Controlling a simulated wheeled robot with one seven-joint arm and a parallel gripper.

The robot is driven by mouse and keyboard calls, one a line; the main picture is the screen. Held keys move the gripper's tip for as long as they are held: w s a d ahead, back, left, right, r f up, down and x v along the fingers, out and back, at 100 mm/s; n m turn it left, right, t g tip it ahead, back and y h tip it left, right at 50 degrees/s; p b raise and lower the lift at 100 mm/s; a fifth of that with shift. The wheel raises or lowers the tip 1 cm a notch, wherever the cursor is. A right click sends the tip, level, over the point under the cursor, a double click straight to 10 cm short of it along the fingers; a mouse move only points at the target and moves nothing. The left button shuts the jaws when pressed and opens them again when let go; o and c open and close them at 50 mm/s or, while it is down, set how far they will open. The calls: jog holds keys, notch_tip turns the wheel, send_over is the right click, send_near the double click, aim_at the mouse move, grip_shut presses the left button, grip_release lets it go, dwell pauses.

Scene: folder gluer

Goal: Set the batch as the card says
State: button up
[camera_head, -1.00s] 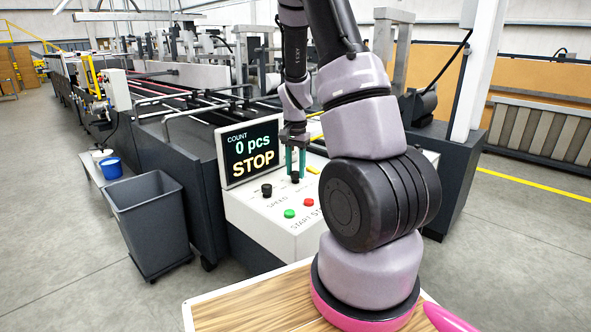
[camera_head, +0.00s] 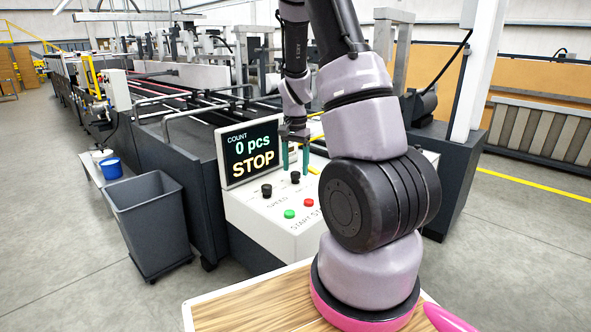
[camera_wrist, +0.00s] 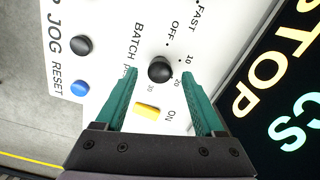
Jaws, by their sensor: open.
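The black batch knob (camera_wrist: 160,69) sits on the white control panel (camera_wrist: 112,62), with OFF, 10, 20 and 30 printed around it. I cannot make out which mark it points to. In the head view the knob (camera_head: 295,178) is below my gripper (camera_head: 295,172). My gripper (camera_wrist: 160,74) is open, its teal fingers spread on either side of the knob and apart from it in the wrist view. The display (camera_head: 251,154) reads COUNT 0 pcs and STOP. I cannot see a card in either view.
A yellow switch (camera_wrist: 147,110) beside ON lies close to the knob. The black JOG (camera_wrist: 81,45) and blue RESET (camera_wrist: 80,88) buttons are left. The speed knob (camera_head: 266,191), green (camera_head: 289,214) and red (camera_head: 309,203) buttons are nearer. A grey bin (camera_head: 150,225) stands left.

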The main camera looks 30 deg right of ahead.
aim_at(295, 173)
notch_tip(295, 173, up, 10)
jog(key=shift+f, duration=0.25)
dwell(0.4)
jog(key=s+a+r+n+t+y, duration=0.1)
jog(key=s+a+r+n+t, duration=0.2)
jog(key=s+a+r, duration=0.3)
jog(key=s+a+r+n+t+y, duration=0.1)
jog(key=s+a+r+n+t, duration=0.2)
jog(key=s+a+r, duration=0.4)
jog(key=s+r+t, duration=0.1)
jog(key=s+r, duration=0.5)
jog(key=s, duration=0.1)
jog(key=shift+a+r+n, duration=0.15)
jog(key=shift+r+n, duration=0.25)
